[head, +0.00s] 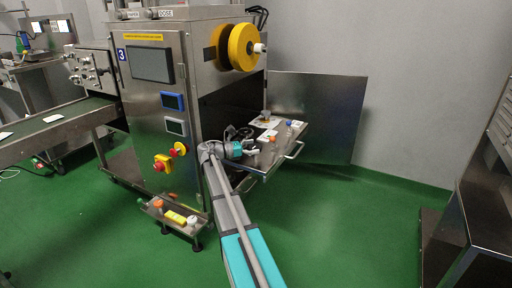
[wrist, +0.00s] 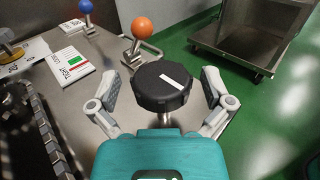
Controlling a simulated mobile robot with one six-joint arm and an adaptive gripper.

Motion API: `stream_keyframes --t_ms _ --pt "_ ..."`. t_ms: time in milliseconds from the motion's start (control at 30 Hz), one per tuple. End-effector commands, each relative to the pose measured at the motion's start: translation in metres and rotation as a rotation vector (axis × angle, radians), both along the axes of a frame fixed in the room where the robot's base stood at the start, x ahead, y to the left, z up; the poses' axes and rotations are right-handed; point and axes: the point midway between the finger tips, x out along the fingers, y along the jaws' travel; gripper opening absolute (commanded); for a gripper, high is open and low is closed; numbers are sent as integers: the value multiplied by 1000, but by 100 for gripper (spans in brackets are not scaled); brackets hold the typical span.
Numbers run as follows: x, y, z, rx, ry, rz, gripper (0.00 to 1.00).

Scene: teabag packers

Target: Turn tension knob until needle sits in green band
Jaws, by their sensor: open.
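A black round knob (wrist: 160,88) with a white pointer line stands on a short metal shaft in the middle of the wrist view. The line slants from upper left to lower right. My gripper (wrist: 161,84) is open, with one finger on each side of the knob and a gap visible on both sides. In the head view my gripper (head: 250,147) is at the side table of the machine; the knob is too small to make out there. A white card (wrist: 70,64) with a green and red band lies left of the knob. I cannot make out a needle on it.
An orange ball-topped lever (wrist: 142,28) stands just behind the knob, and a blue ball-topped one (wrist: 86,7) farther left. Dark chain-like parts (wrist: 40,135) run along the left. The steel machine (head: 150,100) stands left of my arm. Green floor (head: 350,220) is clear on the right.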

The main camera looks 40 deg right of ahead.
Motion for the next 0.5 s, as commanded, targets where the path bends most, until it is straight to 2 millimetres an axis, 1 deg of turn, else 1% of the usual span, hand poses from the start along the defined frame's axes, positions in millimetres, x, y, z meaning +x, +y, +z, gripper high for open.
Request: stream_keyframes --t_ms 100,400,467,500 --pt "-2 -4 0 0 0 0 100" --pt "-2 -5 0 0 0 0 100" --pt "-2 -5 0 0 0 0 89" --pt "-2 -5 0 0 0 0 81"
